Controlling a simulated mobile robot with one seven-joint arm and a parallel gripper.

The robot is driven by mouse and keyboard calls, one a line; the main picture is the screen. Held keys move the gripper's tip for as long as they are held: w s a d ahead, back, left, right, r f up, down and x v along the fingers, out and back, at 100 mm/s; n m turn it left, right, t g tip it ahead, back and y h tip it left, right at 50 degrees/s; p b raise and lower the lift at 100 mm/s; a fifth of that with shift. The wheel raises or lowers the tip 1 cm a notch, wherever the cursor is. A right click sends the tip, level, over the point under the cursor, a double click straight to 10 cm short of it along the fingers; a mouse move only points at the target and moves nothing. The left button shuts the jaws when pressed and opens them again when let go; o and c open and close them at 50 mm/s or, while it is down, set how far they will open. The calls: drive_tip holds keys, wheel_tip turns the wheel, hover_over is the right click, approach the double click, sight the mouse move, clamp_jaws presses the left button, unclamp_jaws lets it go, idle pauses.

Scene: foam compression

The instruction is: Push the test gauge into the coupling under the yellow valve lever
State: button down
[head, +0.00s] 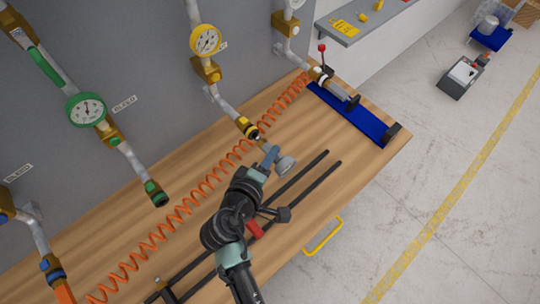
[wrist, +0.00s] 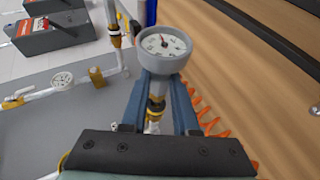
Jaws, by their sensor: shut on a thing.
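The test gauge (head: 286,165) has a round white dial in a grey case; it also shows in the wrist view (wrist: 163,47). My gripper (head: 270,155) is shut on it, with blue fingers on both sides of its neck in the wrist view (wrist: 163,78). The coupling (head: 251,131) has a yellow and black band and ends the pipe below the yellow-rimmed gauge (head: 205,40). In the wrist view the coupling (wrist: 156,106) shows between the fingers, behind the gauge neck. The gauge stem points toward its mouth; I cannot tell whether they touch. I cannot make out the yellow lever.
An orange coiled hose (head: 185,207) runs along the wooden bench (head: 370,170), close by the coupling. Black rails (head: 305,178) lie near my gripper. A green-banded pipe end (head: 156,193) is left; another pipe (head: 335,87) and a blue tray (head: 345,113) are right.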

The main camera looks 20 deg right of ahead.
drive_tip(key=shift+w+a+r+b, duration=0.1)
drive_tip(key=shift+w+a+b, duration=0.2)
drive_tip(key=shift+w, duration=0.35)
drive_tip(key=shift+w+a+r+b, duration=0.15)
drive_tip(key=shift+w+a, duration=0.1)
drive_tip(key=shift+w, duration=0.4)
idle(1.3)
drive_tip(key=c, duration=0.6)
unclamp_jaws()
drive_tip(key=shift+f, duration=0.15)
drive_tip(key=shift+s+f, duration=0.1)
drive_tip(key=shift+s, duration=0.05)
